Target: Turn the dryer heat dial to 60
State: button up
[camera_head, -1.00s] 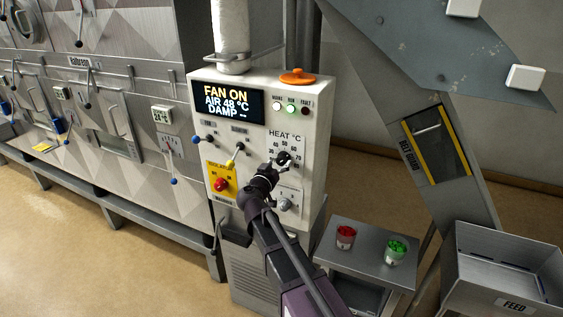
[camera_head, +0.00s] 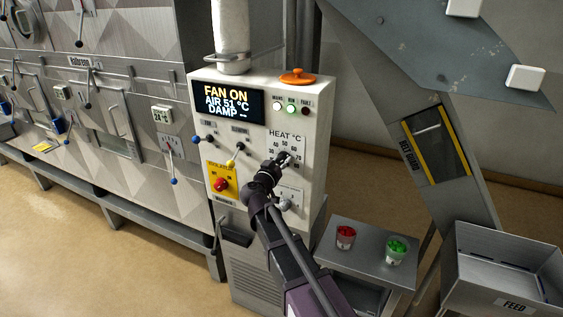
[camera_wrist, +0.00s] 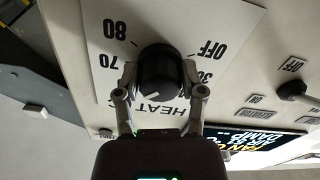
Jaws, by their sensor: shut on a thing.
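The black heat dial (camera_wrist: 160,72) sits on a white scale plate (camera_wrist: 100,30) and lies between the two fingers of my gripper (camera_wrist: 160,75), which is shut on it. In the wrist view, 80 and 70 show on the left of the dial, OFF and 30 on the right. A pale mark shows on the dial's lower face; which number it points to is unclear, as the gripper hides part of the scale. In the head view, my gripper (camera_head: 281,160) covers most of the dial. The display (camera_head: 228,102) reads FAN ON, AIR 51 °C, DAMP.
On the white control box are a blue-knobbed lever (camera_head: 198,139), a yellow-knobbed lever (camera_head: 232,162), a red switch (camera_head: 221,184) on a yellow plate and a grey knob (camera_head: 285,204) below the dial. A side table (camera_head: 350,265) with red and green cups stands to the right.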

jog(key=shift+n, duration=0.4)
jog(key=o, duration=1.2)
jog(key=shift+w, duration=0.1)
jog(key=shift+c, duration=0.2)
jog(key=v, duration=1.2)
jog(key=shift+d, duration=0.1)
